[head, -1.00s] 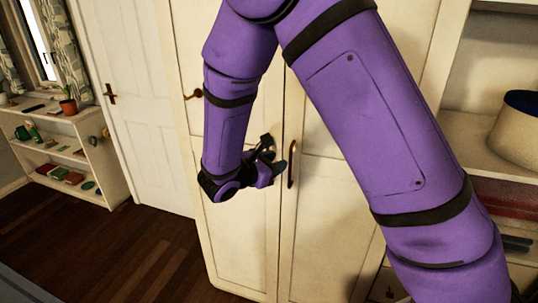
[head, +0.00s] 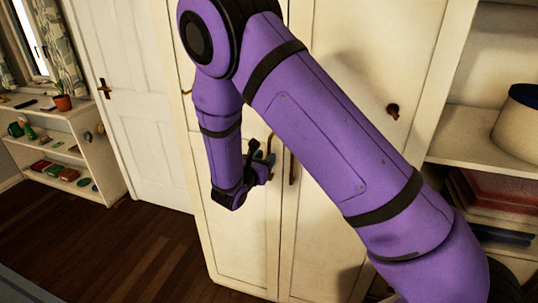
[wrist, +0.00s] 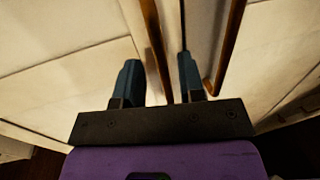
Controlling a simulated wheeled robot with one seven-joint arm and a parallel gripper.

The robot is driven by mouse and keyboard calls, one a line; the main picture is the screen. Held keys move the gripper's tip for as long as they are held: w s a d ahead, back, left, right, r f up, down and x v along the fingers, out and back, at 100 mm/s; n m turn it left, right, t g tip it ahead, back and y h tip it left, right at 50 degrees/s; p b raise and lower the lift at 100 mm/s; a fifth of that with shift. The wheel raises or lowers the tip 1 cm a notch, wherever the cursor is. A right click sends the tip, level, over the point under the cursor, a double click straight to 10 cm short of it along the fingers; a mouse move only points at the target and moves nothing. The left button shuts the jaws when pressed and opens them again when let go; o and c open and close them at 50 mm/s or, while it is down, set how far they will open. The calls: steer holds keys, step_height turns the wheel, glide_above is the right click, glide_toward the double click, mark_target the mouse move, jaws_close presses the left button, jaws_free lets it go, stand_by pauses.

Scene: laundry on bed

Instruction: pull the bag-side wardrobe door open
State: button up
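The cream wardrobe has two tall doors meeting at a centre seam, a left door (head: 240,245) and a right door (head: 325,250). Both look shut. The left door's bar handle (head: 271,146) is partly hidden by my gripper; the right door's handle (head: 292,168) is just beside it. My gripper (head: 264,160) is at the left handle. In the wrist view, my gripper (wrist: 158,80) is open, and the left handle (wrist: 154,45) runs between its two fingers, with gaps on both sides. The right handle (wrist: 229,45) is outside the right finger. I see no bag.
Open shelves to the right hold a round box (head: 520,125) and red folded items (head: 495,195). A white room door (head: 135,110) and a low shelf unit (head: 65,155) stand left. The dark wooden floor (head: 150,250) is clear at front left.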

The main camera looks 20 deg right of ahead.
steer(key=shift+x, duration=1.45)
jaws_close()
steer(key=shift+s, duration=0.1)
